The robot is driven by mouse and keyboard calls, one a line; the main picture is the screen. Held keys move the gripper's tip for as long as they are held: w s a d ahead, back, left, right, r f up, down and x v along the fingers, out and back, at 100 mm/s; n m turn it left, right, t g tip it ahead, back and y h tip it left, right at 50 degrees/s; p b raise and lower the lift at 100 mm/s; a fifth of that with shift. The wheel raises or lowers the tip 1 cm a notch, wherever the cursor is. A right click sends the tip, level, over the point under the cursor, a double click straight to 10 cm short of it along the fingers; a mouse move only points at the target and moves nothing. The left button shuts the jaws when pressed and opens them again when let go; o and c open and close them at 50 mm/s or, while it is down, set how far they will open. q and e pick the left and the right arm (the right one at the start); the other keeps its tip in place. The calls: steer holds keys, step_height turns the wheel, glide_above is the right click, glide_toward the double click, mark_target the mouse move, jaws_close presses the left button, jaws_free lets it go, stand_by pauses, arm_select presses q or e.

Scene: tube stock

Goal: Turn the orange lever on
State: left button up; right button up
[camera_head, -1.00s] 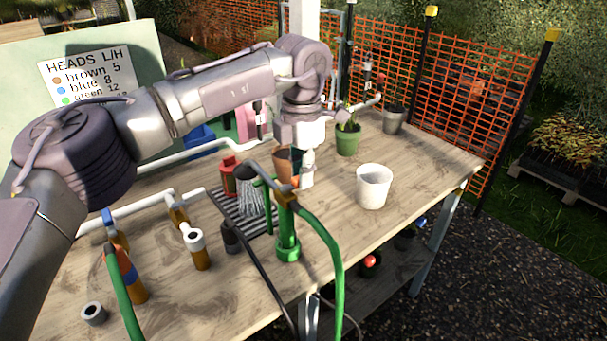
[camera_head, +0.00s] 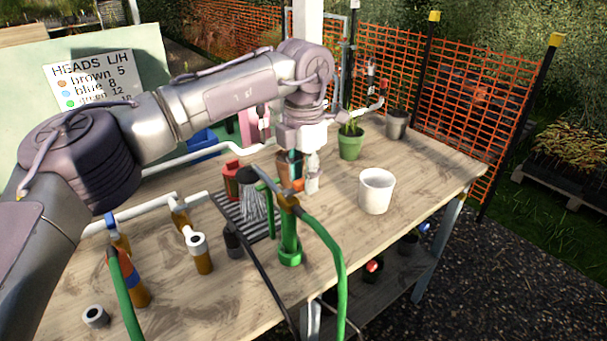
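A small orange lever (camera_head: 297,186) shows at the top of a green standpipe (camera_head: 289,235) with a brass-coloured fitting, at the middle of the wooden bench. My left arm reaches in from the left, and its gripper (camera_head: 308,178) points down right beside the lever, partly behind it. Whether it touches the lever I cannot tell. The fingers are small and partly covered, so their opening is unclear. My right gripper is not in view.
A green hose (camera_head: 335,255) curves down from the standpipe. A white pot (camera_head: 376,191) stands to the right on the bench (camera_head: 420,180).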

arm_select(q)
step_height(320, 180, up, 12)
stand_by(0.7)
steer(key=shift+s, duration=0.1)
